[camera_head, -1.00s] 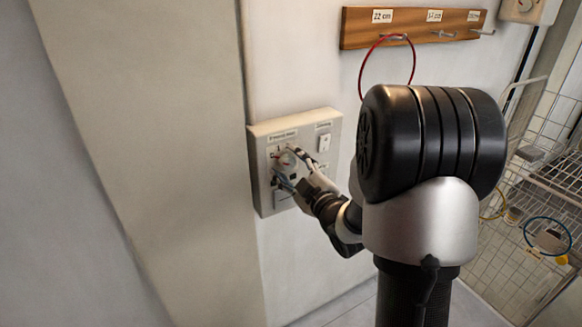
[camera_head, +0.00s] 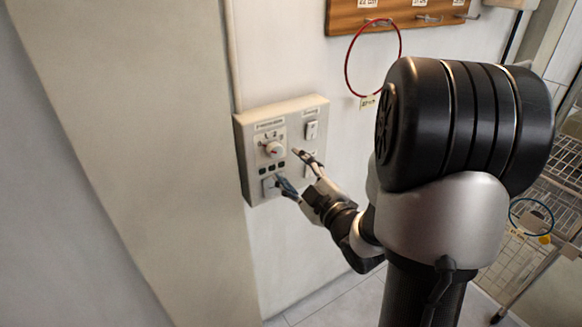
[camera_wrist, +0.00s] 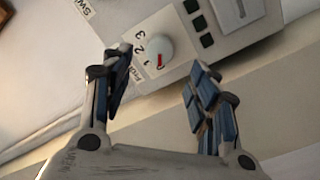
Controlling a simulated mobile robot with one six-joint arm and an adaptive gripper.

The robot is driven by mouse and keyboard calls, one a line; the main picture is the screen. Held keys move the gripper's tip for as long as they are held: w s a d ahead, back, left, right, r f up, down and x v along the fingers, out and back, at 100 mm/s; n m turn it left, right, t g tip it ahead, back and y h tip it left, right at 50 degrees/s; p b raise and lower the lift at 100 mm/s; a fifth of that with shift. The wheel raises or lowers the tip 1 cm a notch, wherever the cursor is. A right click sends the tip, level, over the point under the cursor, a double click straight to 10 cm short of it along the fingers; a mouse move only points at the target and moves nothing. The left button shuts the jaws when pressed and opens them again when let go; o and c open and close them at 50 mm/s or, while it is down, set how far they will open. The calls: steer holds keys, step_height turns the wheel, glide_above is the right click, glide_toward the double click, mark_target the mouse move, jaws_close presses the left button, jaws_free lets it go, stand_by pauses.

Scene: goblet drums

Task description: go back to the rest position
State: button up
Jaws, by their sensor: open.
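My gripper (camera_head: 290,170) is open and empty in front of a white wall panel (camera_head: 244,160). On the panel is a round white knob (camera_head: 274,149) with a red mark. In the wrist view the knob (camera_wrist: 153,50) sits beyond the gap between my open fingers (camera_wrist: 158,88), apart from them. Its red mark points near the figure 1, with 2 and 3 printed around it. A row of small dark buttons (camera_wrist: 199,22) lies beside the knob. In the head view, a white switch (camera_head: 312,130) is at the panel's upper right.
A wooden hook board (camera_head: 390,14) is on the wall above, with a red ring (camera_head: 348,68) hanging from it. A wire rack (camera_head: 520,250) with a blue ring (camera_head: 531,201) stands at the right. A wall pillar (camera_head: 130,150) is left of the panel.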

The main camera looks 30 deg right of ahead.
steer(key=shift+w, duration=0.1)
stand_by(0.3)
steer(key=s+a+m+g, duration=0.4)
steer(key=s+a+g, duration=0.2)
steer(key=s, duration=0.7)
steer(key=s+a+m+g, duration=0.5)
steer(key=s+a+g, duration=0.2)
steer(key=s+a, duration=0.3)
steer(key=s, duration=0.3)
steer(key=shift+a+f+g, duration=0.25)
steer(key=shift+f+g, duration=0.05)
